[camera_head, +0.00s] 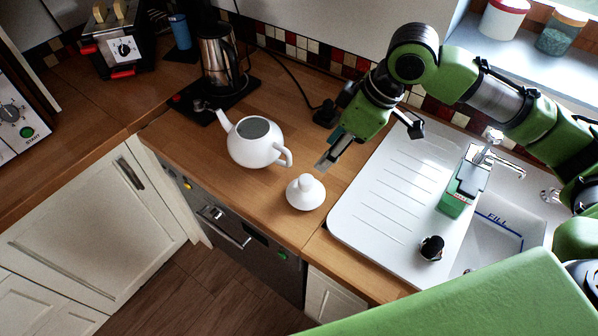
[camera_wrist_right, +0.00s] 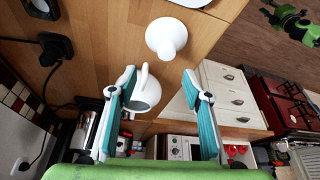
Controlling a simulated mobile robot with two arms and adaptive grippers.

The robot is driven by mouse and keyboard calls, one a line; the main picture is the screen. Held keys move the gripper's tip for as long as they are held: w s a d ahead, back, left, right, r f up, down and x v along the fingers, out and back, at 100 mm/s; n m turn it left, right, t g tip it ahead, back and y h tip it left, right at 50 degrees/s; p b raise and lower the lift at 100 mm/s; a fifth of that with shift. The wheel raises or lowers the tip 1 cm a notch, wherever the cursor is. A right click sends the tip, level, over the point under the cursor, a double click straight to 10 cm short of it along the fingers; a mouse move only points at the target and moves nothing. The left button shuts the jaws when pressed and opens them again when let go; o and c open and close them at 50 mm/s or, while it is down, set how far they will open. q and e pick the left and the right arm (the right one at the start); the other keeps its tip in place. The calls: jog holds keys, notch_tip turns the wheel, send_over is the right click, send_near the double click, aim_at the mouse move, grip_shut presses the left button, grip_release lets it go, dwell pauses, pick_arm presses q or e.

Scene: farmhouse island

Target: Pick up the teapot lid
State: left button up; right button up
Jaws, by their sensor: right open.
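The white teapot lid (camera_head: 306,192) lies on the wooden counter near its front edge, knob up, apart from the teapot. The white teapot (camera_head: 258,148) stands open-topped to its left, spout toward the left. My right gripper (camera_head: 326,161) is above the counter, just behind and right of the lid, not touching it. In the right wrist view the right gripper (camera_wrist_right: 159,76) is open and empty. There the lid (camera_wrist_right: 166,38) shows beyond the fingertips, and part of the teapot (camera_wrist_right: 147,92) shows between the fingers. My left gripper is in neither view.
A metal kettle (camera_head: 218,60) on a dark base and a toaster (camera_head: 119,45) stand at the back left. A white sink drainboard (camera_head: 385,195) with a tap (camera_head: 492,136) lies right of the lid. A black cable runs behind the teapot. Counter in front of the teapot is clear.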

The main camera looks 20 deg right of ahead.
jog(key=p, duration=0.1)
send_over(307, 180)
jog(key=s+d, duration=0.2)
jog(key=f, duration=0.6)
jog(key=shift+w+d, duration=0.1)
jog(key=shift+w, duration=0.15)
jog(key=p+x, duration=0.1)
jog(key=x, duration=0.2)
jog(key=shift+w+a+r+p, duration=0.1)
jog(key=shift+w+a+p, duration=0.05)
jog(key=shift+a+p, duration=0.15)
jog(key=shift+p+x, duration=0.35)
jog(key=shift+x, duration=0.9)
jog(key=shift+w+f, duration=0.15)
jog(key=shift+f, duration=0.3)
jog(key=c, duration=1.2)
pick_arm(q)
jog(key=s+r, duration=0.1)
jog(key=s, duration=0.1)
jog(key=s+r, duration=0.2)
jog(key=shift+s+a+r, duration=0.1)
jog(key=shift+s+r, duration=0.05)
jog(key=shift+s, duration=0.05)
pick_arm(e)
jog(key=shift+c, duration=0.2)
